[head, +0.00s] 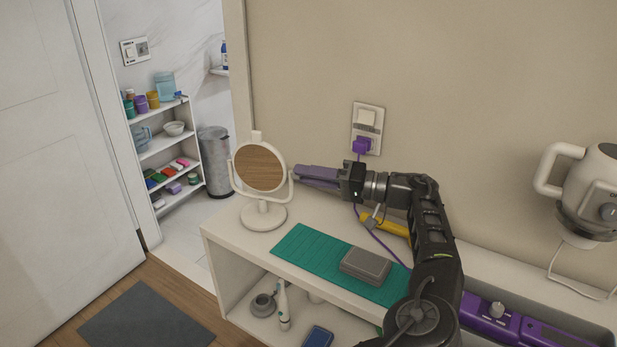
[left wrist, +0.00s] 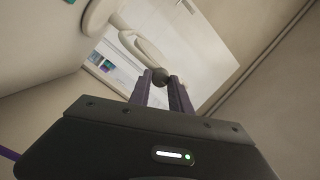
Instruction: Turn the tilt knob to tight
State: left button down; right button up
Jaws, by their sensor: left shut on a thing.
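A white round tilting mirror (head: 260,167) stands on a round base at the left end of the white counter, held in a U-shaped yoke. My left gripper (head: 297,171) reaches from the right to the side of the mirror's yoke. In the left wrist view, the dark round tilt knob (left wrist: 160,76) sits between the purple fingertips of my left gripper (left wrist: 162,84), which are shut on it. The white yoke (left wrist: 140,47) shows just beyond. In the head view the fingers hide the knob, and its setting cannot be read. My right gripper is not in view.
A teal mat (head: 300,250) with a grey box (head: 365,265) lies on the counter (head: 225,232) below my arm. A purple plug (head: 362,146) sits in the wall outlet, its cord hanging behind my arm. A yellow-handled object (head: 385,226) lies near the wall.

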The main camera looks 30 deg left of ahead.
pick_arm(q)
jog(key=shift+f, duration=0.1)
jog(key=c, duration=1.2)
grip_release()
